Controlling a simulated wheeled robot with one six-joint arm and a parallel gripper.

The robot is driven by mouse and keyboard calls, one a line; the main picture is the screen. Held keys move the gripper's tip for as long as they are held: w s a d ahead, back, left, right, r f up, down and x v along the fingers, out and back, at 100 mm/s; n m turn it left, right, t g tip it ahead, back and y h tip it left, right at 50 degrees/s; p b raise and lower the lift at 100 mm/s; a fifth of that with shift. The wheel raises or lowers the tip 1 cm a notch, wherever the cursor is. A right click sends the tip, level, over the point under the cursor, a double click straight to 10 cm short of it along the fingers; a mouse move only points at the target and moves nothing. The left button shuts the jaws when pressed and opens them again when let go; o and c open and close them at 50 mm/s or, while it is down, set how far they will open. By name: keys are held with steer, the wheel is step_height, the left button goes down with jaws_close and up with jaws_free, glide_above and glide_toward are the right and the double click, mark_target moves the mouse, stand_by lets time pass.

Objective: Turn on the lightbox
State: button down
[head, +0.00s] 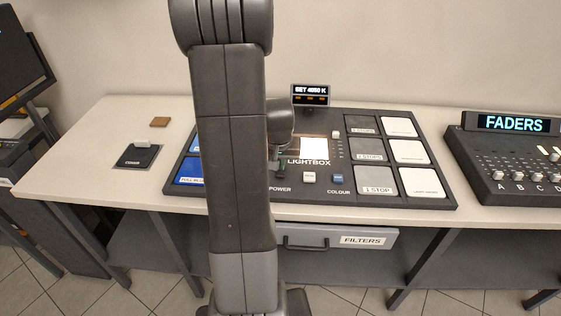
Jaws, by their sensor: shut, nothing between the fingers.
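The lightbox (313,149) is a bright white square set in a dark panel, above the label LIGHTBOX. I cannot tell whether it is lit or just white. The POWER label (280,189) shows at the panel's front edge, beside my arm; any control just above it is partly hidden by my gripper. A pale button (309,178) and a blue button (338,179) sit to its right, the blue one above the label COLOUR. My gripper (276,165) is shut and empty, low over the panel just left of the white square; its tips are small and partly hidden by my arm.
A display (311,95) reading SET 4650 K stands behind the panel. Tiles marked STOP (375,180) and white tiles (421,182) fill its right side. A FADERS console (510,160) stands at right. A black switch plate (137,155) lies left. A FILTERS drawer (325,238) is below.

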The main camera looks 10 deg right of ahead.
stand_by(0.3)
step_height(320, 180, up, 14)
steer(key=p, duration=0.2)
stand_by(0.4)
steer(key=shift+s+f, duration=0.1)
glide_above(280, 172)
step_height(280, 172, down, 9)
steer(key=shift+f, duration=0.1)
steer(key=t+b, duration=0.1)
steer(key=b, duration=0.3)
steer(key=shift+s+f, duration=0.1)
steer(key=shift+f, duration=0.3)
steer(key=v, duration=0.6)
steer(key=shift+a+f, duration=0.1)
